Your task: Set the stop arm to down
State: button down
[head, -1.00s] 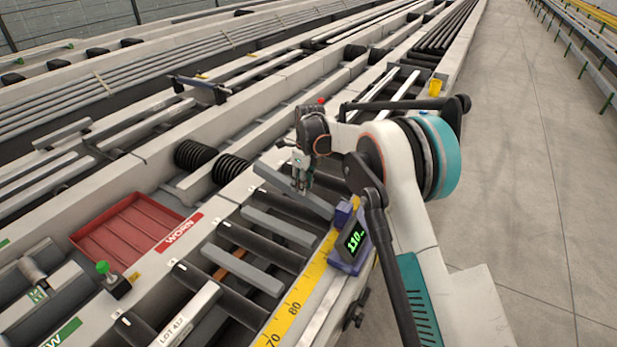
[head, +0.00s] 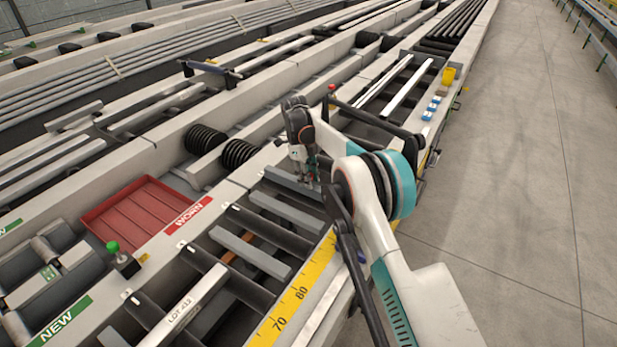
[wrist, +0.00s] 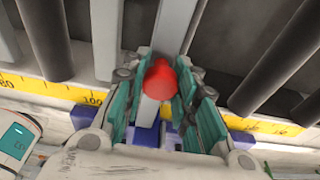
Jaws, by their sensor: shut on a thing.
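My gripper (wrist: 158,92) is shut on a round red knob (wrist: 158,78), with one teal-padded finger on each side of it. A pale grey bar, which looks like the stop arm (wrist: 176,25), runs from under the knob toward the top of the wrist view. Its exact tilt cannot be told. In the head view my gripper (head: 311,180) is low over the runout table, beside a grey bar (head: 285,182). The knob is hidden there. Blue-purple parts (wrist: 147,136) show behind the fingers in the wrist view.
A yellow scale (head: 290,300) runs along the table's near edge. Dark cross bars and grey slats (head: 250,252) lie left of my gripper. A red tray (head: 135,212) and a green-topped button (head: 113,246) are further left. The floor (head: 510,210) at right is clear.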

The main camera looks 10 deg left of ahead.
jog(key=shift+f, duration=0.15)
jog(key=c, duration=1.3)
grip_release()
jog(key=r, duration=0.4)
jog(key=a+r, duration=0.1)
jog(key=r, duration=0.3)
jog(key=w+a+r, duration=0.1)
jog(key=r, duration=0.2)
jog(key=shift+r, duration=0.4)
jog(key=shift+r, duration=0.1)
